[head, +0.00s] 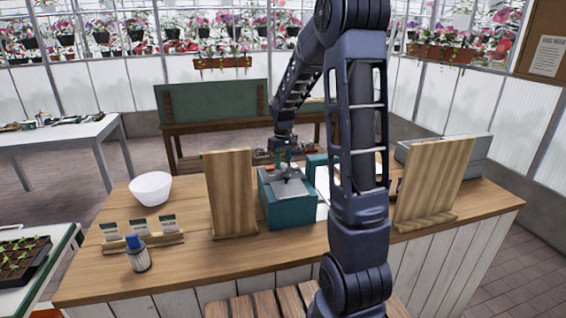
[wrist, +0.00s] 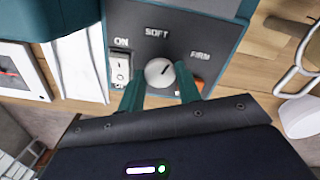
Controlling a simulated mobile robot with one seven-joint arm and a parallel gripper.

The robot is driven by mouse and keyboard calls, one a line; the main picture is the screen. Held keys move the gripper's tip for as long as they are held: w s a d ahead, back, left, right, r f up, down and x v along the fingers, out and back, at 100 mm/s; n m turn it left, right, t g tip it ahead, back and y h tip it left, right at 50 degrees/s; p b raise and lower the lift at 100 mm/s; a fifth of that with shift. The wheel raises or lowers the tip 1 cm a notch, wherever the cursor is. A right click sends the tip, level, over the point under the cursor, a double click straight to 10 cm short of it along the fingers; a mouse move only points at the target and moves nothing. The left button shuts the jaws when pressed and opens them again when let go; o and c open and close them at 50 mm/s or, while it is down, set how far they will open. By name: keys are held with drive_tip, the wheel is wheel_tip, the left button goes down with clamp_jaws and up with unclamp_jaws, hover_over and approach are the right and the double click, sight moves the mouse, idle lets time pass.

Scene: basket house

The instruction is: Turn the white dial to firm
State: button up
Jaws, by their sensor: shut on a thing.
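The white dial (wrist: 158,73) sits on the grey panel (wrist: 185,28) of a teal box. Its dark pointer mark slants up and right, between the SOFT label (wrist: 157,33) and the FIRM label (wrist: 200,55). My gripper (wrist: 160,84) has its teal fingers on either side of the dial, shut on it. The fingers hide parts of the dial's sides. In the head view the teal box (head: 285,212) stands on the wooden counter, with my gripper (head: 284,161) over its top. The dial cannot be made out there.
On the panel, a white ON rocker switch (wrist: 120,70) is left of the dial and an orange part (wrist: 199,84) is right. Upright wooden boards (head: 231,193) (head: 433,185) flank the box. A white bowl (head: 151,188) and a blue-topped shaker (head: 137,254) stand left on the counter (head: 200,265).

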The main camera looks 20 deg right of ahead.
sight(283, 164)
drive_tip(key=m, duration=0.4)
drive_tip(key=shift+m, duration=0.3)
drive_tip(key=m, duration=0.4)
drive_tip(key=shift+m, duration=0.3)
drive_tip(key=o, duration=1)
wheel_tip(283, 164, up, 11)
idle(0.4)
